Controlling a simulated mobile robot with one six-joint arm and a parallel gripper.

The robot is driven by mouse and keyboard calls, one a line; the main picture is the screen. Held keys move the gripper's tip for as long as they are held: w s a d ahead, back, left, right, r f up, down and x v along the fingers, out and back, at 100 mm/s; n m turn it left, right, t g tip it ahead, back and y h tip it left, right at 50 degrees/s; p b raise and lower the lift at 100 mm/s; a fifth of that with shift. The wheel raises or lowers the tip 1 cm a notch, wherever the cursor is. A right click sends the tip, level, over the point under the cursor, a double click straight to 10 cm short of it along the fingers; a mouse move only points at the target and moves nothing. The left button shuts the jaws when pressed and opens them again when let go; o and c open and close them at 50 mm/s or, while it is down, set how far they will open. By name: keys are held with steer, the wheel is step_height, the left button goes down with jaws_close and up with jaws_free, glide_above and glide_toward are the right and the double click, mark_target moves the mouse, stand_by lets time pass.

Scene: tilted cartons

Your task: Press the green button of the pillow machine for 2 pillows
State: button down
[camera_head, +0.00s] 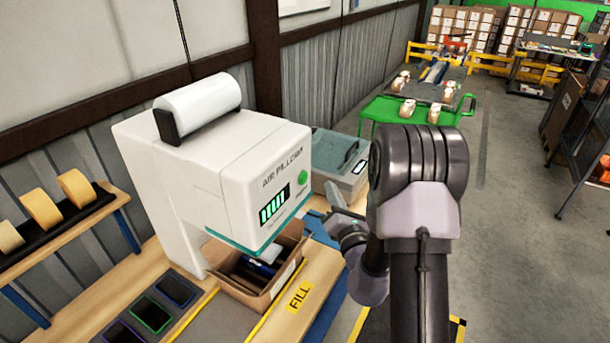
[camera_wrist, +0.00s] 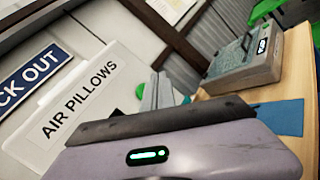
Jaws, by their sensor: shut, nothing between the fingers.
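The white pillow machine (camera_head: 225,165) stands at the left in the head view, with a white film roll on top. Its round green button (camera_head: 302,177) is on the front face, beside a display (camera_head: 274,205) with several green bars. The fingers (camera_wrist: 160,90) are shut and empty in the wrist view. A green round patch (camera_wrist: 139,91), probably the button, shows beside them, partly hidden.
An open carton (camera_head: 285,279) with dark items sits below the machine's outlet on the wooden bench. A grey device (camera_head: 340,165) stands behind; it shows in the wrist view (camera_wrist: 245,65) too. Tape rolls (camera_head: 42,208) are at the left.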

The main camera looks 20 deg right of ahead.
mark_target(303, 178)
steer(key=shift+w+a+p, duration=0.35)
steer(key=shift+w+a, duration=0.3)
steer(key=shift+w, duration=0.2)
steer(key=shift+w+a+p, duration=0.35)
steer(key=shift+w+a, duration=0.25)
steer(key=shift+w, duration=0.2)
stand_by(0.8)
steer(key=shift+w+a, duration=0.3)
steer(key=shift+w+a+p, duration=0.25)
steer(key=shift+w+p, duration=0.15)
steer(key=shift+p, duration=0.05)
stand_by(0.6)
stand_by(0.4)
steer(key=shift+s+d+b, duration=0.35)
steer(key=shift+s+d, duration=0.15)
steer(key=shift+s, duration=0.2)
